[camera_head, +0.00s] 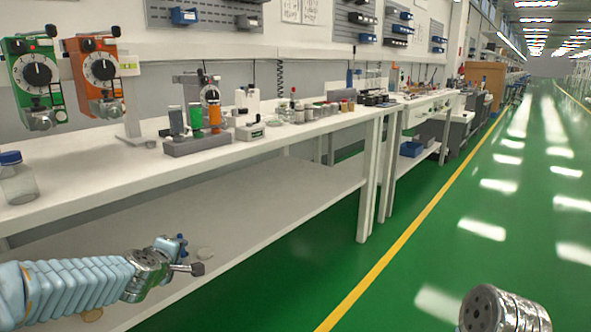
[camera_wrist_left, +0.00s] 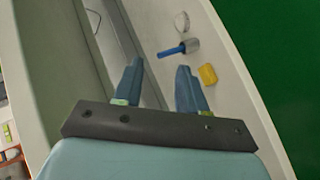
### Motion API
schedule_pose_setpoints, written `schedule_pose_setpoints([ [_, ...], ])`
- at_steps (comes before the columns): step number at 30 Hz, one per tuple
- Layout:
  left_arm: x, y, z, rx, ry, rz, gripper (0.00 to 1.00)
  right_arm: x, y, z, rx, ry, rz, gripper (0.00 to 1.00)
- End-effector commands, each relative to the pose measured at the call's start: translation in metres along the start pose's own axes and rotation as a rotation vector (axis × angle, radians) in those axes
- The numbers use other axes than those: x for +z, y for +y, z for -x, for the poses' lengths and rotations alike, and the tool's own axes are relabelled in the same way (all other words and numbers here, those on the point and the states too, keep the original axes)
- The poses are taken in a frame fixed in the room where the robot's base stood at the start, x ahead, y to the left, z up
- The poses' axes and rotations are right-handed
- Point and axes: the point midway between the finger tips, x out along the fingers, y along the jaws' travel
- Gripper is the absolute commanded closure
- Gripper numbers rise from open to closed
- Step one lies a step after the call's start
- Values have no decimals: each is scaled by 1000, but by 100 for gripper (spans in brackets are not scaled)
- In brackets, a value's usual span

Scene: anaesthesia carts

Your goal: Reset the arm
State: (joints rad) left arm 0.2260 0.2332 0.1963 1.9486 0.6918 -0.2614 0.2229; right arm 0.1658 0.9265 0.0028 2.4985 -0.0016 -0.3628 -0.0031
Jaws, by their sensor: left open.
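My left arm (camera_head: 75,287), in a pale blue ribbed sleeve, reaches in from the lower left of the head view. Its metal wrist (camera_head: 147,272) is in front of the lower shelf of the white bench (camera_head: 270,205). In the left wrist view my left gripper (camera_wrist_left: 160,88) has its two blue fingers apart, with nothing between them. A metal joint of my right arm (camera_head: 497,310) shows at the bottom right, over the green floor; the right gripper is outside the frame.
A blue-and-grey item (camera_wrist_left: 178,48), a yellow block (camera_wrist_left: 208,74) and a clear round item (camera_wrist_left: 182,22) lie beyond the left fingers. The floor (camera_head: 450,230) at right is clear.

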Motion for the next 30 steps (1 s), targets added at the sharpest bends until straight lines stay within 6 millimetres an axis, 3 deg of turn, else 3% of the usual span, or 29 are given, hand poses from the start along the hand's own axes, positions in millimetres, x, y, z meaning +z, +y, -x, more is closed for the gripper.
schedule_pose_setpoints([
  [1, 28, -36, -13, -67, -58, -68, 59, 0, -2, 4, -1, -1, 1, 57],
  [3, 64, -86, -24, -145, -137, -166, 59, 1, -4, 6, -2, -2, 2, 57],
  [7, 132, -179, -24, -271, -314, -350, 59, 2, -7, 10, -4, -5, 4, 57],
  [11, 198, -268, 5, -367, -526, -526, 59, 2, -10, 14, -6, -7, 6, 57],
  [15, 255, -345, 58, -425, -765, -681, 59, 3, -13, 19, -8, -10, 8, 57],
  [18, 281, -381, 96, -442, -903, -753, 59, 4, -14, 20, -9, -11, 9, 57],
  [21, 296, -402, 122, -445, -995, -795, 59, 4, -15, 21, -10, -12, 10, 57],
  [25, 303, -412, 137, -444, -1045, -818, 59, 4, -16, 22, -11, -12, 10, 57],
  [30, 303, -413, 137, -444, -1047, -819, 59, 4, -16, 21, -11, -12, 10, 57],
])
